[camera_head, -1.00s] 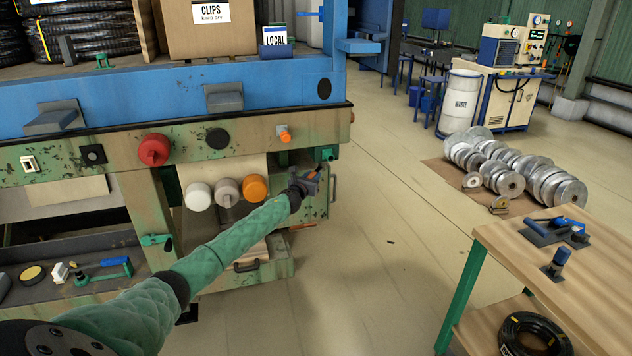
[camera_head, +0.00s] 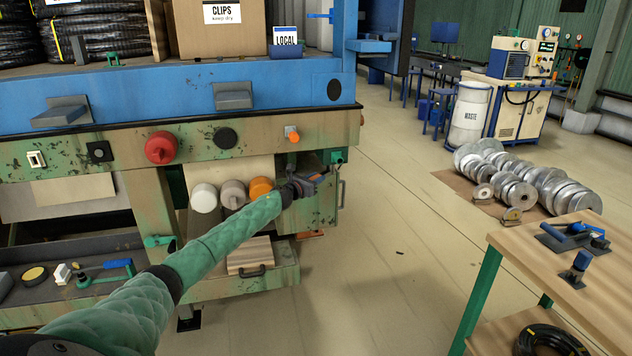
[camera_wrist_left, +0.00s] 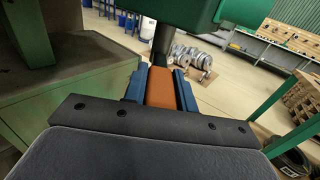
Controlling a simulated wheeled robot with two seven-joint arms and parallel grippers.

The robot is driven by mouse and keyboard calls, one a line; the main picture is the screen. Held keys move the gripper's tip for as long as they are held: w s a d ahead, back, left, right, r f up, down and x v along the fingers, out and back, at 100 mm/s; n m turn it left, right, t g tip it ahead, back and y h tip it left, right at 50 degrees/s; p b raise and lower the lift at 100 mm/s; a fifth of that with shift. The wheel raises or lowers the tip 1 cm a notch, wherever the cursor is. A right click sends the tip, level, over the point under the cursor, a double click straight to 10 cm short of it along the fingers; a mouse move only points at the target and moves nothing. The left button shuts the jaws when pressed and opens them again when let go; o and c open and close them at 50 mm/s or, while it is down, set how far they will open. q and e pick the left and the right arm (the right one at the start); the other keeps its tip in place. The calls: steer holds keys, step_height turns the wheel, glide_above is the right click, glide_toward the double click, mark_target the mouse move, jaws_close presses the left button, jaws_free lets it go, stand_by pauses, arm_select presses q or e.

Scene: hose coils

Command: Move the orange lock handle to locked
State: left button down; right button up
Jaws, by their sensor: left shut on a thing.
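The orange lock handle (camera_wrist_left: 160,88) shows in the left wrist view as an orange bar between the two blue fingers of my left gripper (camera_wrist_left: 161,90), which is shut on it. A dark shaft runs from its far end up to a green body. In the head view my left gripper (camera_head: 310,183) is at the right end of the green bench front, below the orange knob. Only a small orange part of the handle shows there; the gripper hides the rest. The lock's marks cannot be read. My right gripper is not in view.
The green bench front (camera_head: 340,128) carries a red knob (camera_head: 161,147) and round caps close to my left arm. A wooden table (camera_head: 570,285) stands at the right. Metal rolls (camera_head: 515,180) lie on the floor behind.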

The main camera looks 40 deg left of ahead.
arm_select(q)
steer(key=c, duration=1.1)
jaws_free()
steer(key=shift+s, duration=0.15)
steer(key=shift+s+a, duration=0.1)
steer(key=shift+s, duration=0.5)
steer(key=s, duration=0.4)
steer(key=s+b, duration=0.1)
steer(key=s, duration=0.1)
steer(key=shift+s+a, duration=0.15)
steer(key=shift+a, duration=0.1)
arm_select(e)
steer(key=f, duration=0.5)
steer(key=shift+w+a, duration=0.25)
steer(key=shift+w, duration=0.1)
arm_select(q)
steer(key=shift+c, duration=0.5)
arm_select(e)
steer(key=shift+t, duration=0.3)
